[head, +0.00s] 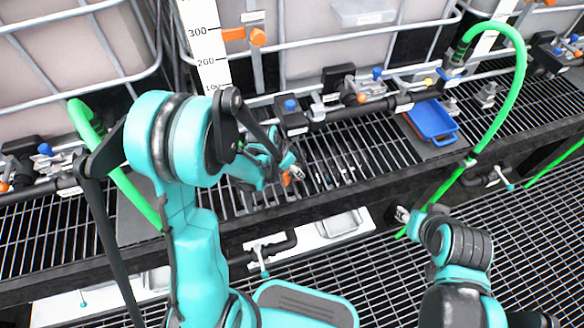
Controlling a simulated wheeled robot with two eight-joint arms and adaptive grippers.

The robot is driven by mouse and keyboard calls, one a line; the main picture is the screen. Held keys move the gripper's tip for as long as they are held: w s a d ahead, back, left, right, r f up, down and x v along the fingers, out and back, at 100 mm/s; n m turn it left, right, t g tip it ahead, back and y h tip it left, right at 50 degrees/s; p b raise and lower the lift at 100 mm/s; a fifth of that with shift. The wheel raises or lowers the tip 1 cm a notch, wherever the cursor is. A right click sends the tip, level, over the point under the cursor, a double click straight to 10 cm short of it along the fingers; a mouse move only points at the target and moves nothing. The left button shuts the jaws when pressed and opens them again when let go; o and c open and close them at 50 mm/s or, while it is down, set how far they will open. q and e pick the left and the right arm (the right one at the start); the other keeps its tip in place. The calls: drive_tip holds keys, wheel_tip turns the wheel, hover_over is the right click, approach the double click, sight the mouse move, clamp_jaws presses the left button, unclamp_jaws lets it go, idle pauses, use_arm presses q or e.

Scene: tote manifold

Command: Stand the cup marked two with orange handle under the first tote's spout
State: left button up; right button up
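My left gripper (283,172) reaches over the grated shelf in front of the first tote, below the white measuring scale. A small orange piece (286,179) and a bit of silver metal show at its fingertips. They look like part of a cup with an orange handle, but the arm hides most of it, and no mark can be read. I cannot tell whether the fingers are closed on it. A black valve with a blue knob (290,104) sits on the pipe behind the gripper.
Two metal cups (487,95) stand on the shelf at right, near a blue tray (432,120). A green hose (522,70) arches over the shelf's right part. Another green hose (135,195) hangs at left. Pipes line the totes' fronts; the shelf's dark front edge (330,196) runs below the gripper.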

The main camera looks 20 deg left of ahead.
use_arm(q)
drive_tip(key=shift+f, duration=0.25)
drive_tip(key=o, duration=1.2)
drive_tip(key=shift+r, duration=0.1)
drive_tip(key=shift+c, duration=0.2)
drive_tip(key=shift+r, duration=0.1)
